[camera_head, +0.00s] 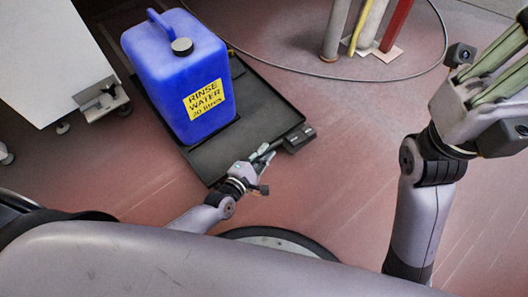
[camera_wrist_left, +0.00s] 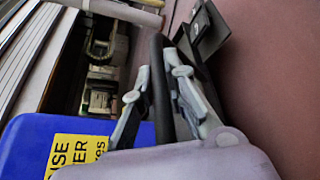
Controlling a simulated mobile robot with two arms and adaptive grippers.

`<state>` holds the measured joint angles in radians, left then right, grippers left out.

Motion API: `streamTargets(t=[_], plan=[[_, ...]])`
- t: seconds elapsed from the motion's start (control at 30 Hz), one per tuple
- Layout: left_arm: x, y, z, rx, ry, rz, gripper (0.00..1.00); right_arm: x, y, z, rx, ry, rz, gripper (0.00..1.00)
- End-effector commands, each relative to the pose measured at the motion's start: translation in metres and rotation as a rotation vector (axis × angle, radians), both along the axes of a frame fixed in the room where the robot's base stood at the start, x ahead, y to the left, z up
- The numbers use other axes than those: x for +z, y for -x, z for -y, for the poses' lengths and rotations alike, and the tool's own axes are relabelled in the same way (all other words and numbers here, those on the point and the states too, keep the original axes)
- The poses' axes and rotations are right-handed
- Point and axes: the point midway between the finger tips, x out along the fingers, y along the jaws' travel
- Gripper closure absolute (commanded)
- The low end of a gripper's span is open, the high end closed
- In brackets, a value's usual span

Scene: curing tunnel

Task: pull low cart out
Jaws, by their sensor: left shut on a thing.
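The low cart (camera_head: 277,97) is a flat black platform on the reddish floor in the head view. A blue jerrycan (camera_head: 185,75) labelled "RINSE WATER 20 litres" stands upright on it. My left gripper (camera_head: 264,156) is at the cart's near right edge, by its black handle (camera_head: 297,138). In the left wrist view, the left gripper's (camera_wrist_left: 158,68) two fingers are shut on the dark handle bar (camera_wrist_left: 161,100), one on each side. The jerrycan's blue side (camera_wrist_left: 25,140) shows at lower left there. My right gripper (camera_head: 490,85) is raised at the right, partly cut off, away from the cart.
A white cabinet (camera_head: 45,55) on castors stands left of the cart. Grey, yellow and red posts (camera_head: 365,25) rise from the floor at the top, with a dark cable (camera_head: 400,72) curving around them. The floor right of the cart is clear.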

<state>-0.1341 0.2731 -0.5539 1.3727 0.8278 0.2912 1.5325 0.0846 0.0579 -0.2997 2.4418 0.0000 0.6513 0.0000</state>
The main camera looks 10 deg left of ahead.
Motion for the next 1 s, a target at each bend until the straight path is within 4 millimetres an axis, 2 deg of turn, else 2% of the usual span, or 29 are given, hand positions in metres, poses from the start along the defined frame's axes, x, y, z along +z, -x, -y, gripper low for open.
streamTargets(t=[0.27,0.3,0.6,1.0], plan=[[-0.001,0.0006,-0.0008,0.001,0.0,-0.003,1.0,0.0003,0.0003,-0.0002,0.0,0.001,0.001,1.0],[-0.001,0.0005,-0.0008,0.001,0.0,-0.002,0.87,0.0003,0.0003,-0.0002,0.0,0.001,0.001,1.0],[-0.0003,0.0001,-0.0005,0.001,0.001,-0.001,0.67,0.0003,0.0003,-0.0002,0.001,0.001,0.001,1.0],[0.0064,-0.0003,0.0002,0.003,0.005,0.0,0.67,0.0001,-0.0003,0.0,0.0,0.001,0.001,1.0]])
